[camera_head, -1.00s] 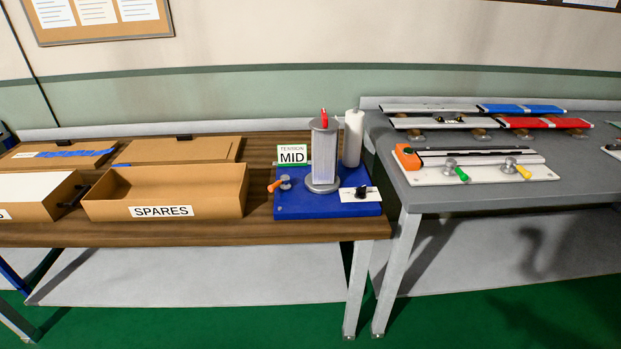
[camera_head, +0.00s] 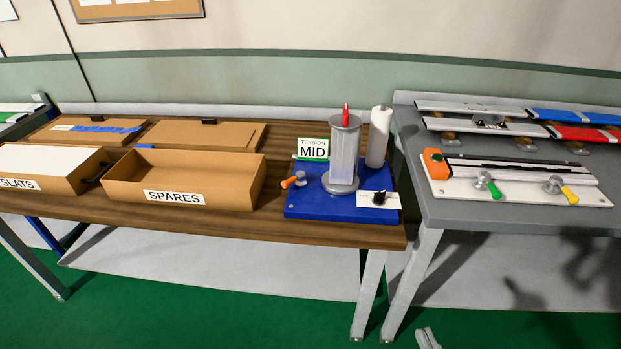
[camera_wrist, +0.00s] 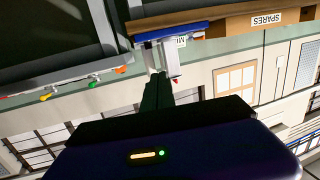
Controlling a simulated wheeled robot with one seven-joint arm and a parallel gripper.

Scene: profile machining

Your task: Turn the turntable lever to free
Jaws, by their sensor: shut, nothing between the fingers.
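The blue turntable base (camera_head: 310,204) sits at the right end of the wooden table in the head view. It carries a grey upright column on a round disc (camera_head: 343,183). A lever with an orange handle (camera_head: 289,182) is at the base's left side, its handle pointing left and slightly toward the front. A black knob (camera_head: 379,198) sits on a white plate at the right front. The blue base also shows upside down in the wrist view (camera_wrist: 172,32). My gripper (camera_wrist: 158,78) is shut and empty, apart from the turntable. The lever is not clear in the wrist view.
An open SPARES box (camera_head: 225,188) is to the left. The grey table (camera_head: 470,211) on the right holds a fixture with green and yellow handles. Green floor is clear in front.

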